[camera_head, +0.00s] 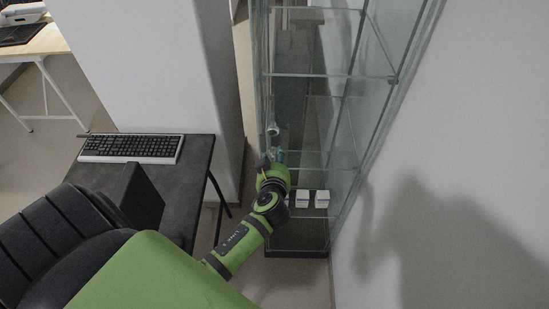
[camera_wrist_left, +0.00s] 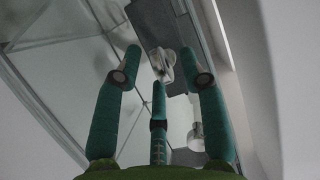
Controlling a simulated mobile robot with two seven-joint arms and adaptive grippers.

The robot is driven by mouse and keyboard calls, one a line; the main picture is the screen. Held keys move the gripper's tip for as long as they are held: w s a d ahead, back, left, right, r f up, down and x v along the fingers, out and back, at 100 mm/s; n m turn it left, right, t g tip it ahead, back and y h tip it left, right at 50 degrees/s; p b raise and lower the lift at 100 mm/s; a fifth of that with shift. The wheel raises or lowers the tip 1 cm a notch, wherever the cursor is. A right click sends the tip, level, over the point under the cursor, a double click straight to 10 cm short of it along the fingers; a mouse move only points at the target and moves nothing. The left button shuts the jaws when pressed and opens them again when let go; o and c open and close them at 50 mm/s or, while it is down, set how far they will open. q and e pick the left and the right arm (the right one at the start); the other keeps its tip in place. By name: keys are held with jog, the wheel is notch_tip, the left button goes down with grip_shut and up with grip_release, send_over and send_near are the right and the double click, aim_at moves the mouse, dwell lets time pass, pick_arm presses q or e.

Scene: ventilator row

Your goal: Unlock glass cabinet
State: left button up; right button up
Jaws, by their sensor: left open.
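The glass cabinet (camera_head: 330,75) stands tall against the wall at the centre right of the head view, with clear panes and a dark base. A small metal lock-like fitting (camera_head: 272,130) shows on its front left edge. My left gripper (camera_head: 274,155) is at that edge, just below the fitting. In the left wrist view its three teal fingers (camera_wrist_left: 163,85) are spread open, with a shiny metal piece (camera_wrist_left: 161,62) beyond and between their tips. The gripper appears empty. I cannot tell whether a key is in the lock. My right gripper is not in view.
White boxes (camera_head: 302,199) stand low inside the cabinet. A dark table (camera_head: 180,190) with a keyboard (camera_head: 131,147) is left of my arm. A white pillar (camera_head: 150,65) stands behind it. The wall (camera_head: 470,120) closes off the right side.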

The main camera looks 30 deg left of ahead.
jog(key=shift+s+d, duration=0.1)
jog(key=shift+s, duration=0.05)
pick_arm(q)
grip_shut()
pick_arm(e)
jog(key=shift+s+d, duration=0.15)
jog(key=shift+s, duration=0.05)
pick_arm(q)
jog(key=shift+f, duration=0.1)
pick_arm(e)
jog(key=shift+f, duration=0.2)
pick_arm(q)
jog(key=shift+w+d+f+m+g+y+b, duration=0.1)
jog(key=shift+f+m+g+y+b, duration=0.1)
jog(key=shift+m+y+b, duration=1.5)
jog(key=shift+s+d+f+m+g+y+b, duration=0.15)
jog(key=shift+m+y+b, duration=0.6)
jog(key=shift+m+b, duration=1.8)
jog(key=shift+w+f+m+g+y+b, duration=0.2)
jog(key=shift+m+y+b, duration=1.25)
jog(key=shift+m, duration=1.1)
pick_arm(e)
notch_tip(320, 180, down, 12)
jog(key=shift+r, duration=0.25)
pick_arm(q)
grip_release()
